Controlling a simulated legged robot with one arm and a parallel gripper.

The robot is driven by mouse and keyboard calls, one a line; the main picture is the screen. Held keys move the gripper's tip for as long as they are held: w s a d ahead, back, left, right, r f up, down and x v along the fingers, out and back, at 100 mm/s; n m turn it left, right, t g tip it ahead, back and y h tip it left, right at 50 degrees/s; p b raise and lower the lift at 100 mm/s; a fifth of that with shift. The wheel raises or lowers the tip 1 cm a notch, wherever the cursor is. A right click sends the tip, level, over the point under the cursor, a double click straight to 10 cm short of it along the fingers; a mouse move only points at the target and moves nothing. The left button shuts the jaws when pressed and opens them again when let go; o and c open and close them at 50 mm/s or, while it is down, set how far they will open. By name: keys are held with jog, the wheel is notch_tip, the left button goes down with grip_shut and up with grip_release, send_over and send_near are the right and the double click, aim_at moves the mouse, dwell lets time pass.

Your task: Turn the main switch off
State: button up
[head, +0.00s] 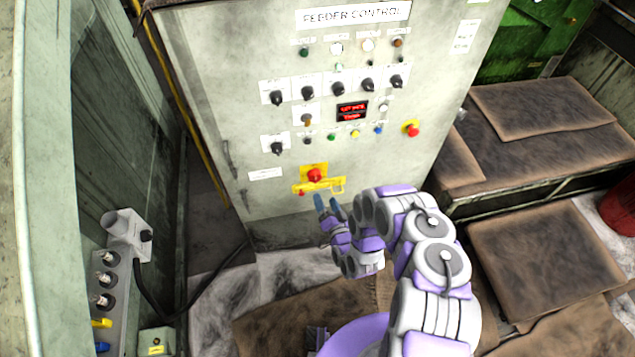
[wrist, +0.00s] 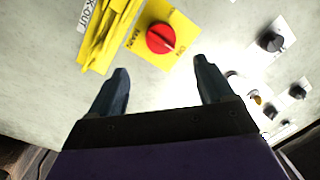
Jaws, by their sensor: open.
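The main switch (head: 315,175) is a red rotary knob on a yellow plate, low on the feeder control cabinet. In the wrist view the red knob (wrist: 161,38) sits ahead of my fingers, roughly between them and beyond their tips. Its yellow plate carries partly legible black lettering. My gripper (head: 327,202) is just below the switch in the head view; its two dark fingers (wrist: 161,75) are spread apart with nothing between them. I see no contact with the knob. A yellow lockout bracket (head: 320,187) is mounted directly below the switch, and it also shows in the wrist view (wrist: 108,35).
The cabinet face (head: 225,90) holds several black selector knobs, lamps and a red display (head: 351,111). A grey box with connectors (head: 103,285) stands at the left. Brown padded platforms (head: 545,255) lie at the right.

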aim_at(317, 179)
jog(key=b+x, duration=0.1)
jog(key=x, duration=0.9)
jog(key=shift+s+b, duration=0.1)
jog(key=shift+b, duration=0.2)
jog(key=shift+c, duration=0.4)
jog(key=c, duration=1)
jog(key=shift+o, duration=0.2)
